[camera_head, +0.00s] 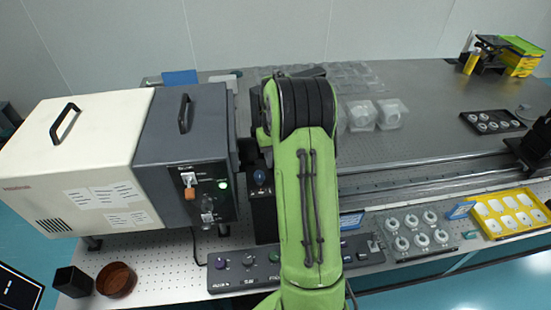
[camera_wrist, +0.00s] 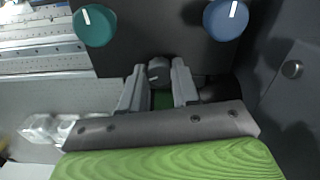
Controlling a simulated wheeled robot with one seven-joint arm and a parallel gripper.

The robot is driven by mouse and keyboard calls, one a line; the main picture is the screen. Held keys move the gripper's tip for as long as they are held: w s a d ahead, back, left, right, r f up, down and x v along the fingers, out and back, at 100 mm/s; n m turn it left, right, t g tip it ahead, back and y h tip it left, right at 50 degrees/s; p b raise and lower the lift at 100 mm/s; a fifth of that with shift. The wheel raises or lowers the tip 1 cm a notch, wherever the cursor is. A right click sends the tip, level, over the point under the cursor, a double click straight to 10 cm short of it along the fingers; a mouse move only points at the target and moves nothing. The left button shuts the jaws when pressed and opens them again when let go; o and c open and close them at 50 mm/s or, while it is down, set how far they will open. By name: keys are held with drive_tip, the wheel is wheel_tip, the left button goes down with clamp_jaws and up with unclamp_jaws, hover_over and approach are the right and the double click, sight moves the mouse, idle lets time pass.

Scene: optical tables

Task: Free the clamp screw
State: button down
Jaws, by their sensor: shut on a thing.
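The clamp screw, a small dark grey knob (camera_wrist: 159,66) with a light mark, sits below and between two larger knobs in the wrist view. My gripper (camera_wrist: 157,78) has one finger on each side of it and is shut on it. In the head view my green arm hides the gripper and the screw.
In the wrist view a teal knob (camera_wrist: 95,26) and a blue knob (camera_wrist: 226,19) stand on the dark panel close to my fingers. A dark wall with a round screw head (camera_wrist: 292,69) is at the right. In the head view a cream and grey instrument (camera_head: 70,150) stands left of my arm.

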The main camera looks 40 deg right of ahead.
drive_tip(key=m, duration=0.4)
drive_tip(key=shift+m, duration=0.3)
drive_tip(key=m+b, duration=0.1)
drive_tip(key=m, duration=0.2)
drive_tip(key=shift+m, duration=0.4)
drive_tip(key=m, duration=0.4)
drive_tip(key=shift+b, duration=0.35)
drive_tip(key=shift+m+b, duration=0.4)
drive_tip(key=shift+m, duration=1.8)
drive_tip(key=c, duration=0.8)
unclamp_jaws()
